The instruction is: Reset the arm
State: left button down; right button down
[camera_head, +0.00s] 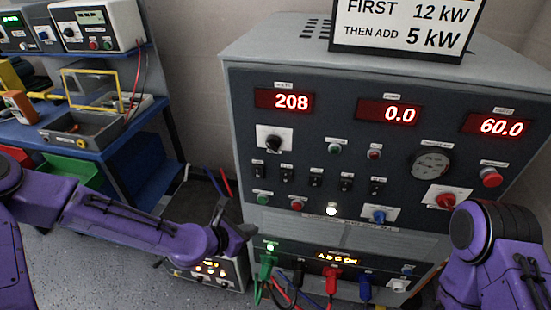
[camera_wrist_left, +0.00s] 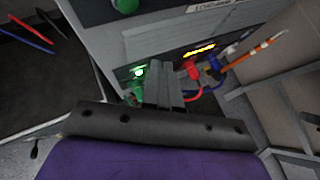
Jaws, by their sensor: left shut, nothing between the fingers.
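My left arm comes in from the left in the head view, with its dark gripper (camera_head: 246,231) in front of the lower left edge of the large grey test console (camera_head: 232,120). In the left wrist view the fingers of my left gripper (camera_wrist_left: 163,68) are together, with nothing between them. They point toward the console's lower panel, where green, red and blue plugs show; I cannot tell how close the tips are to it. My right arm (camera_head: 490,245) shows at the right in front of the console, but its gripper is not visible.
Green (camera_head: 266,266), red (camera_head: 333,276) and blue (camera_head: 365,286) plugs with cables sit along the console's lower panel. A small lit box (camera_head: 212,272) stands on the floor below my left arm. A blue bench (camera_head: 110,150) with instruments stands at the left.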

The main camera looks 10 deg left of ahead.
pick_arm(q)
jog(key=s+a+f+m+g+y, duration=0.2)
jog(key=s+a+f+m+y, duration=0.1)
jog(key=s+a+f+m, duration=0.2)
jog(key=s+a+f+m+g+y, duration=0.2)
jog(key=s+a+f+m, duration=0.3)
jog(key=s+m, duration=0.5)
jog(key=s+a+f+m+g+y, duration=0.1)
jog(key=s+a+f+m+y, duration=0.3)
jog(key=s+f+m, duration=0.3)
jog(key=s+a, duration=0.1)
jog(key=s, duration=0.3)
jog(key=shift+s+f+m+g, duration=0.15)
jog(key=shift+f+m+g, duration=0.2)
jog(key=shift+m+g, duration=0.05)
dwell(0.7)
